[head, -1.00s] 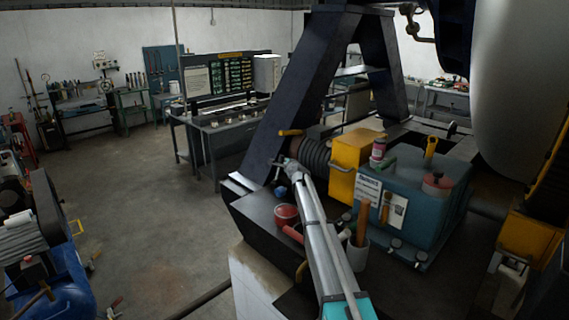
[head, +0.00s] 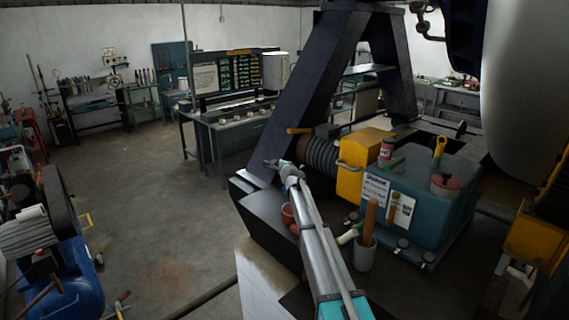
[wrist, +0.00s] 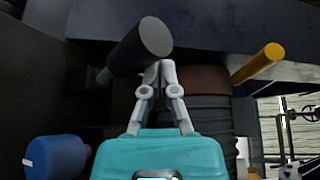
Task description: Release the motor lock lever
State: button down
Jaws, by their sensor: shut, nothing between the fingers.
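The ribbed dark motor (head: 324,153) sits at the foot of the large dark frame, beside a yellow housing. A yellow-orange handle (head: 299,131) sticks out at its top left; the wrist view shows a similar yellow bar (wrist: 258,63) at right. I cannot tell for sure which part is the lock lever. A thick black cylindrical grip (wrist: 143,45) on a short stem stands just above my fingertips in the wrist view. My gripper (wrist: 160,68) is shut and empty, its tips close to or touching that grip; contact is unclear. In the head view my gripper (head: 273,164) is left of the motor.
A teal tank (head: 420,205) with labels stands right of my arm. A blue cylinder (wrist: 56,157) shows low left in the wrist view. Open floor lies left.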

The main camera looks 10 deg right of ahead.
jog(key=shift+s+a+f+n+t+b, duration=0.25)
jog(key=shift+s+a+f+b, duration=0.15)
jog(key=shift+a+b, duration=0.2)
jog(key=shift+s+a+f+n+t+b, duration=0.25)
jog(key=shift+s+a+b, duration=0.2)
jog(key=shift+b, duration=0.1)
jog(key=shift+a, duration=0.1)
jog(key=shift+r, duration=0.15)
jog(key=shift+w+d+r+p, duration=0.7)
jog(key=shift+d+r+p, duration=0.75)
jog(key=shift+d, duration=0.15)
jog(key=s+d+f+b, duration=0.2)
jog(key=s+f+b, duration=0.1)
jog(key=s, duration=0.6)
jog(key=shift+s+f+b, duration=0.2)
jog(key=shift+f+b, duration=0.1)
jog(key=shift+f, duration=0.05)
